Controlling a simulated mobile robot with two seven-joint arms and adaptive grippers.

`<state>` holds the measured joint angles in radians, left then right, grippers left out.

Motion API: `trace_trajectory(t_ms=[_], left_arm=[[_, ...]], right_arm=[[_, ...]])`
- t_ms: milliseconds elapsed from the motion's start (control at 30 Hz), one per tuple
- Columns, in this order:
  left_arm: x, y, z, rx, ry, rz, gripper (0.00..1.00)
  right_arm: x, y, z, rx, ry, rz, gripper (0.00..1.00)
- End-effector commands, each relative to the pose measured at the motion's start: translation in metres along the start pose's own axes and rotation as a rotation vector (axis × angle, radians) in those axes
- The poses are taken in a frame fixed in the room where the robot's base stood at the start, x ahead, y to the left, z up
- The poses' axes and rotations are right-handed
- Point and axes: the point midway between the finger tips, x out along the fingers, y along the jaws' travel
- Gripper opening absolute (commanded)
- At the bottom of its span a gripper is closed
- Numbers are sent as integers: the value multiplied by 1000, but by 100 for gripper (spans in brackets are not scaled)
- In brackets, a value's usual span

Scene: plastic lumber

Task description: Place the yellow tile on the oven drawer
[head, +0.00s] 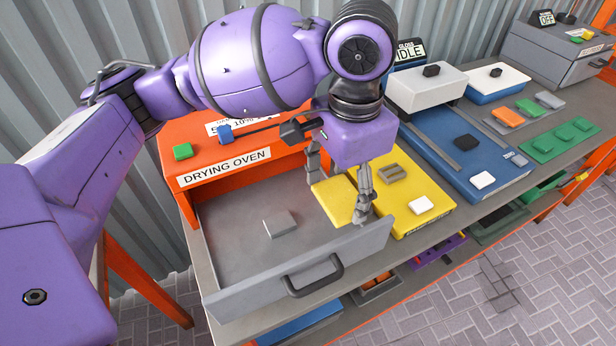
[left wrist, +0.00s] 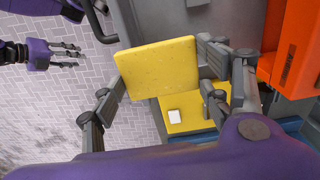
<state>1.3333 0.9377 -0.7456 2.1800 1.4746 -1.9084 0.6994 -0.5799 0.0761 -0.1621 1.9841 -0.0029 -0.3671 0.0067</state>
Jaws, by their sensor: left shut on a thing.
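The yellow tile (head: 335,200) is a flat square held between the fingers of my left gripper (head: 339,182); it also shows in the left wrist view (left wrist: 157,68). My left gripper is shut on it at opposite edges. In the head view, the tile appears over the right side of the open grey oven drawer (head: 240,287), beside a yellow board. Whether it touches the drawer is unclear. A small grey block (head: 280,223) lies on the drawer floor. My right gripper (left wrist: 74,54) shows only in the left wrist view, empty with fingers apart, over the paved floor.
The yellow board (head: 418,190) carries a white tile (head: 420,204). A blue board (head: 470,150) lies farther right. The drawer's left floor is clear.

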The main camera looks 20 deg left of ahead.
Motion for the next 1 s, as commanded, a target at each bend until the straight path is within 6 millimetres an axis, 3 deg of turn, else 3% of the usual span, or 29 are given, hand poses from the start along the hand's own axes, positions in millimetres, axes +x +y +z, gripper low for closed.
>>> trace_trajectory(t_ms=[100, 267, 400, 700, 1000], left_arm=[[19, -24, 24, -9, -12, 4, 43], [37, -52, 51, -8, -12, 3, 43], [65, -67, 65, -6, -12, 6, 43], [85, -82, 76, -3, -6, 3, 43], [122, -85, 81, -1, -7, 4, 43]], right_arm=[[0, 2, 14, -2, -22, 4, 40], [2, 4, 18, -5, -25, 6, 40], [5, 3, 17, -8, -20, 4, 40], [10, 2, 7, -12, -1, 1, 40], [13, 2, 20, -13, -21, 1, 40]])
